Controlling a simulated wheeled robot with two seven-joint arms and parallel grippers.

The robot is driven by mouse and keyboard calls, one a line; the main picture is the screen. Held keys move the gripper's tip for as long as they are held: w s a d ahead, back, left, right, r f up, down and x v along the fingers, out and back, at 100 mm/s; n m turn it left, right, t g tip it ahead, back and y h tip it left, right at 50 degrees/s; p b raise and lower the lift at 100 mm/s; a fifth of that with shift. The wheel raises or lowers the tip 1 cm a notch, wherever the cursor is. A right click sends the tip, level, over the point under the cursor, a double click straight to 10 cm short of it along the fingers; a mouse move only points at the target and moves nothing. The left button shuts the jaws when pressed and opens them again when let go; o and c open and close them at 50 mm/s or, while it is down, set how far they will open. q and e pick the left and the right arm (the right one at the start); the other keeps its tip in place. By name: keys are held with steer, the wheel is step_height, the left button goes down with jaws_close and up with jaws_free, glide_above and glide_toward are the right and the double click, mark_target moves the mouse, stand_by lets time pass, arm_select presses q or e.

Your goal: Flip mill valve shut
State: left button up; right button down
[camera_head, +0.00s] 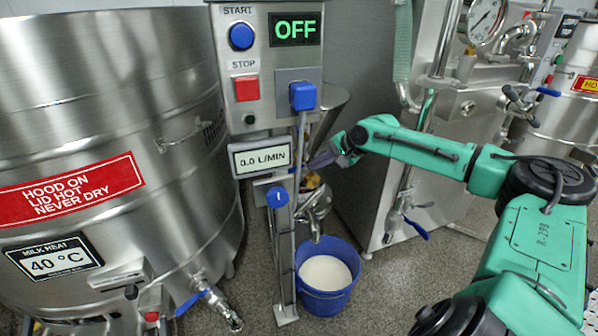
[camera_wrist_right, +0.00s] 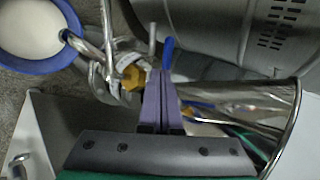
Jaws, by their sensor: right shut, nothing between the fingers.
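The colloid mill stands in the middle of the head view, with a control box (camera_head: 266,75) above and a steel outlet pipe (camera_head: 316,208) below. In the right wrist view, a blue valve handle (camera_wrist_right: 168,55) sticks up near a brass-coloured fitting (camera_wrist_right: 131,76) and the steel pipework. My right gripper (camera_head: 318,162) reaches in from the right, at the outlet. It is shut and empty; its purple fingers (camera_wrist_right: 160,80) end close beside the handle and fitting. I cannot tell whether they touch. The head view mostly hides the handle behind the mill's post. My left gripper is not in view.
A blue bucket (camera_head: 327,297) of white liquid stands under the outlet. The display (camera_head: 295,29) reads OFF and the flow meter (camera_head: 261,159) 0.0 L/MIN. A large steel vat (camera_head: 120,110) stands left; a steel cabinet (camera_head: 365,85) stands behind. A steel hopper (camera_wrist_right: 240,105) is close to my fingers.

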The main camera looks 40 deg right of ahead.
steer(key=x, duration=0.7)
steer(key=shift+b, duration=0.45)
steer(key=shift+r, duration=0.1)
